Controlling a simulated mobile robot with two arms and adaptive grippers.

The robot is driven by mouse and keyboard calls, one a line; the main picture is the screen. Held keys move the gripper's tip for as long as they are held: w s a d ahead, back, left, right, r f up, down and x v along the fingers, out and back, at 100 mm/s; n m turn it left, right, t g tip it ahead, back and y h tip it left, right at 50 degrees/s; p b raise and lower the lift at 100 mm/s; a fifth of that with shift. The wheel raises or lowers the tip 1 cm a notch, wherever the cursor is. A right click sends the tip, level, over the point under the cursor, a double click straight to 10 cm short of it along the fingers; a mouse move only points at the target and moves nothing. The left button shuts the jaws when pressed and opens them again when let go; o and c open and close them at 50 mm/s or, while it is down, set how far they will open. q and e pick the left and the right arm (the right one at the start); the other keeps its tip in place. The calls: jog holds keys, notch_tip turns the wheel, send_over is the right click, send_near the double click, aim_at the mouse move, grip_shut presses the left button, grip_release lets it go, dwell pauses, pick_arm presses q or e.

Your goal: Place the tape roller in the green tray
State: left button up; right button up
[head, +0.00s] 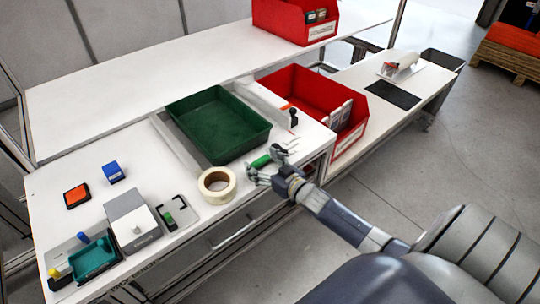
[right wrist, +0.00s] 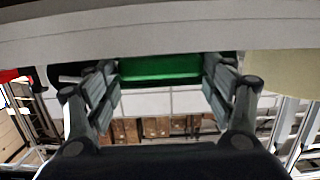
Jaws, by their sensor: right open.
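A green-handled tool (head: 260,161), which I take to be the tape roller, lies on the white table just in front of the green tray. My right gripper (head: 266,172) is low at the table's front edge, right beside it. In the right wrist view the green handle (right wrist: 160,69) shows between the two spread fingers (right wrist: 160,85); whether they touch it I cannot tell. The gripper partly hides the tool's right end. The green tray (head: 220,122) stands behind it and looks empty. My left gripper is not in view.
A cream tape roll (head: 216,184) lies close to the left of my right gripper. A red bin (head: 297,84) stands to the right of the tray. A grey block (head: 132,220), a stamp pad (head: 76,196) and a blue block (head: 113,172) are at the left.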

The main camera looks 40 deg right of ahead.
jog(key=shift+w+a+f, duration=0.1)
jog(key=shift+w+f, duration=0.1)
jog(key=shift+w, duration=0.75)
jog(key=c, duration=0.8)
jog(key=shift+r, duration=0.1)
